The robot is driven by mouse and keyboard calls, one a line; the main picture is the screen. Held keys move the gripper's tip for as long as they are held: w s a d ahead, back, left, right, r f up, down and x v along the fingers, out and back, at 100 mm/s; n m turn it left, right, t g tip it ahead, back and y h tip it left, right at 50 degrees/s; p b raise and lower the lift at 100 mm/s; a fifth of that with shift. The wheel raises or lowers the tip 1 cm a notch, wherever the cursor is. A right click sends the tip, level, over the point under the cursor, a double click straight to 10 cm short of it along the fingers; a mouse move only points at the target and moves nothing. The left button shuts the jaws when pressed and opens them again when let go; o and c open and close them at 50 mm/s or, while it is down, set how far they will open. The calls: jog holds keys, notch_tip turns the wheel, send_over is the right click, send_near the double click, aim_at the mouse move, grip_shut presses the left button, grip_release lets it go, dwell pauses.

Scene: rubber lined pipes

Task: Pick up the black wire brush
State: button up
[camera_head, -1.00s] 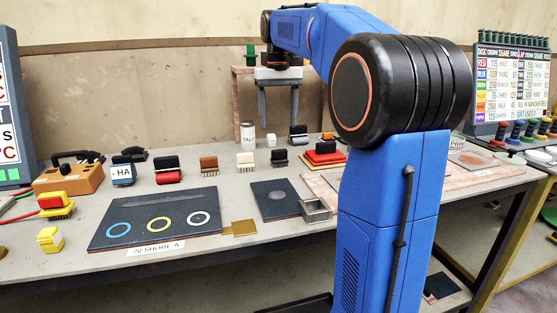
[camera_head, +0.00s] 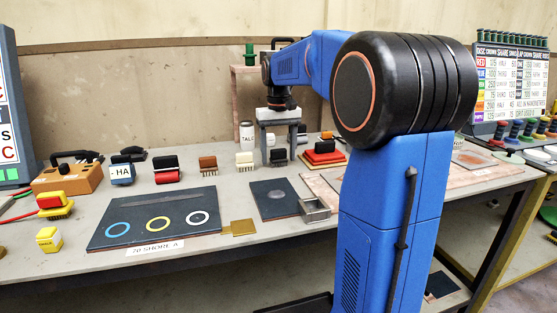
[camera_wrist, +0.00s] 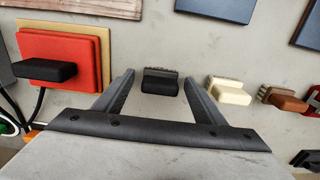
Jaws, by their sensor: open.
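The black wire brush (camera_wrist: 160,84) stands on the bench in the wrist view, its bristles along the upper edge in the picture. It appears between my open fingers, near the tips, with a gap on each side. In the head view the black brush (camera_head: 278,156) is small, below the crossbar of my gripper (camera_head: 277,148). My gripper (camera_wrist: 158,77) is open and empty. The pictures do not show clearly how far the fingertips are above the bench.
A cream brush (camera_wrist: 230,91) stands close to the right finger in the wrist view, with a brown brush (camera_wrist: 284,99) beyond it. A red block with a black handle (camera_wrist: 64,62) lies left. A white talc can (camera_head: 247,135) stands near my gripper in the head view.

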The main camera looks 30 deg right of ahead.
jog(key=shift+f, duration=0.15)
jog(key=c, duration=1.2)
notch_tip(320, 180, up, 10)
jog(key=shift+r, duration=0.1)
